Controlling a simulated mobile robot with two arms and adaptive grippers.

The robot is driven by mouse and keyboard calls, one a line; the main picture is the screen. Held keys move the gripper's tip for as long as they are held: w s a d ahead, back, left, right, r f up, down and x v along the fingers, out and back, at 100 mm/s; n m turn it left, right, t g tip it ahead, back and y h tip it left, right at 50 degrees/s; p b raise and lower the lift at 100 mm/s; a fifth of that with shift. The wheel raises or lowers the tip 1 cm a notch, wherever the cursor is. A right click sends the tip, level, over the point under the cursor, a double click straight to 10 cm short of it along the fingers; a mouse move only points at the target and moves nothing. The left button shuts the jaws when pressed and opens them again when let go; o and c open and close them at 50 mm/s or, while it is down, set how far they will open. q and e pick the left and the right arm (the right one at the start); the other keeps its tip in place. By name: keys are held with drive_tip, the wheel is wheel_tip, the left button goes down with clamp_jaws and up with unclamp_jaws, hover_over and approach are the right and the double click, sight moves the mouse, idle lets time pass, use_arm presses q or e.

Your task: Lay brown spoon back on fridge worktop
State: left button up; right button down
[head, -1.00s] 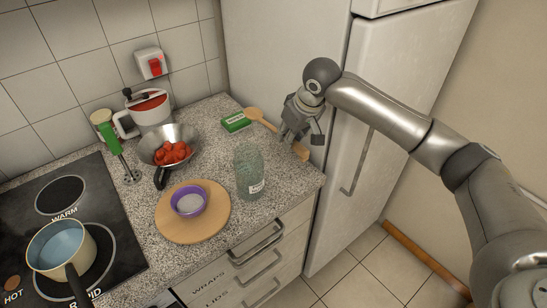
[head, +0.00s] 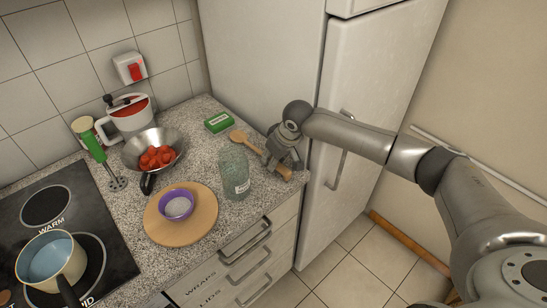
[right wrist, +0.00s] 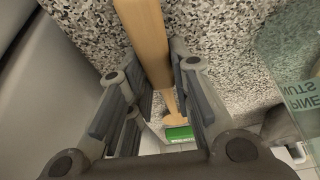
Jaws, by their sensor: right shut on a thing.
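The brown wooden spoon (head: 246,143) is at the fridge end of the granite worktop (head: 212,150), its bowl towards the back and its handle towards the front edge. My right gripper (head: 283,165) is shut on the handle. In the right wrist view the spoon's handle (right wrist: 146,40) runs between the two fingers (right wrist: 153,60), with the bowl beyond. The spoon is on or just above the worktop; I cannot tell if it touches. My left gripper is not in view.
A glass jar (head: 234,175) stands left of the spoon, and a green box (head: 218,122) lies behind it. The fridge (head: 370,90) is close on the right.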

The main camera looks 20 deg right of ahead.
drive_tip(key=c, duration=1.3)
unclamp_jaws()
drive_tip(key=shift+f, duration=0.1)
drive_tip(key=b+v, duration=0.1)
drive_tip(key=v, duration=1.1)
